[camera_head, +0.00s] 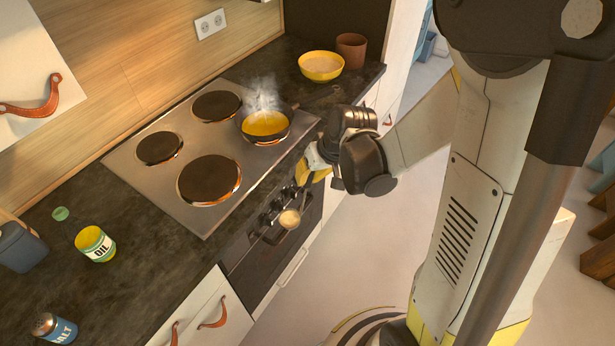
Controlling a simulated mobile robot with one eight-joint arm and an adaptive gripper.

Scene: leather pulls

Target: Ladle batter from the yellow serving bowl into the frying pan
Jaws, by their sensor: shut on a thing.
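The yellow serving bowl (321,66) stands on the dark counter at the back right, with pale batter inside. The frying pan (265,125) sits on the right front burner with yellow contents, and steam rises from it. My gripper (313,176) is in front of the counter edge, to the right of and lower than the pan in the picture. It is shut on the ladle (290,217), whose bowl hangs down in front of the oven knobs with something pale in it. The fingertips are partly hidden by the wrist.
A brown pot (351,50) stands just right of the serving bowl. The stove (190,150) has several other bare burners. An open oil can (95,244), a green lid (61,213), a salt container (53,328) and a dark canister (20,248) are on the left counter.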

